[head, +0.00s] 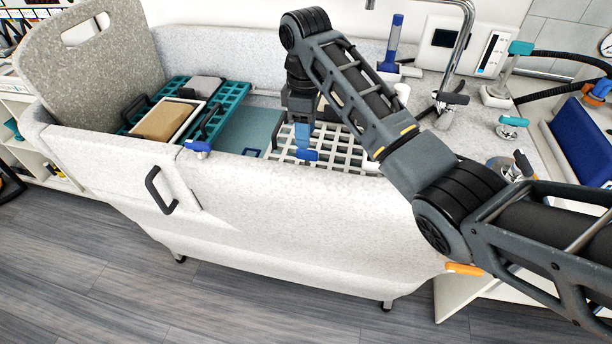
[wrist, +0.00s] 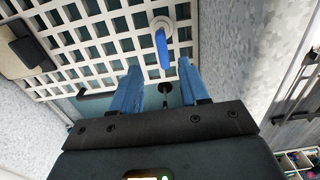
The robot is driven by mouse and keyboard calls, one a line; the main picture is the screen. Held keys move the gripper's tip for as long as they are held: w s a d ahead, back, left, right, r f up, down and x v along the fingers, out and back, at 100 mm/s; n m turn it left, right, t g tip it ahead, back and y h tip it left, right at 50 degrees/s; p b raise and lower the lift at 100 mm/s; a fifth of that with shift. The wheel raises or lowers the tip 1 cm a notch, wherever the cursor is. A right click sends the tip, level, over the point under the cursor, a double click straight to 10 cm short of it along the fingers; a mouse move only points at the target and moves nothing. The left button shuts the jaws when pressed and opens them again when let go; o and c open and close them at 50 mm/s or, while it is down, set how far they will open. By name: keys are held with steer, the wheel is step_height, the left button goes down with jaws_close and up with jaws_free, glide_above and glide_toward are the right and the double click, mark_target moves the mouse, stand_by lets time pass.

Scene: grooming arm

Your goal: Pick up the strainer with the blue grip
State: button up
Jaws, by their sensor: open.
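The strainer with the blue grip (wrist: 161,48) lies at the white grate in the wrist view, its pale round end at the top. In the head view its blue grip (head: 307,155) shows just below my fingers, near the tub's front wall. My gripper (wrist: 159,70) is open and empty, with blue fingers on either side of the line to the grip. In the head view my gripper (head: 302,132) points down above the grate. I cannot tell the exact gap between fingertips and grip.
The white grate (head: 345,150) fills the tub's right part, behind the front wall (head: 300,205). A teal rack (head: 228,105) with a tan block (head: 168,121) is at left. A curved faucet (head: 463,45) and a teal-gripped piece (head: 513,122) stand on the right ledge.

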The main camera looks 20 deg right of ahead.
mark_target(307, 153)
steer(key=f, duration=0.4)
steer(key=f+p, duration=0.1)
steer(key=f, duration=0.1)
steer(key=shift+s+f, duration=0.3)
steer(key=shift+s, duration=0.05)
steer(key=shift+c, duration=0.3)
jaws_close()
